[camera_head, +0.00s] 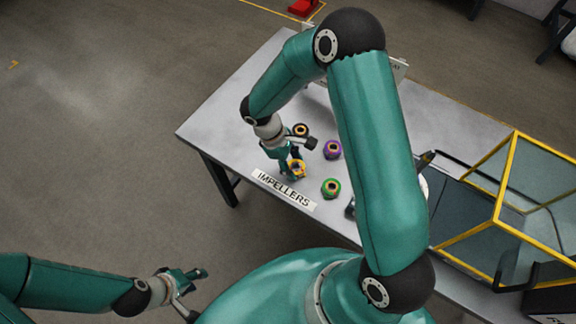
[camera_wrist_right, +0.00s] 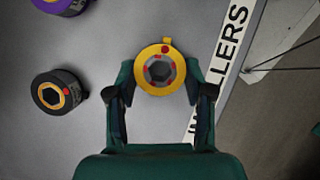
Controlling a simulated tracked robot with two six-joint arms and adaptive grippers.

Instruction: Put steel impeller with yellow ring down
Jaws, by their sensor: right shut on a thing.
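The steel impeller with yellow ring (camera_head: 297,168) is at the tips of my right gripper (camera_head: 290,165), low over the grey table by the IMPELLERS label. In the right wrist view the impeller (camera_wrist_right: 160,70) sits between the two fingers of my right gripper (camera_wrist_right: 160,90), which are shut on its sides. Its yellow ring, grey middle and dark hexagonal bore face the camera. I cannot tell whether its underside touches the table. My left gripper (camera_head: 190,280) is off to the lower left, away from the table, and looks empty; its finger gap is unclear.
A dark impeller with an orange ring (camera_head: 301,130), a purple one (camera_head: 332,149) and a green one (camera_head: 331,187) stand close by on the table (camera_head: 235,110). The IMPELLERS label (camera_head: 284,190) lies along the front edge. A yellow-framed glass case (camera_head: 505,200) is at the right.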

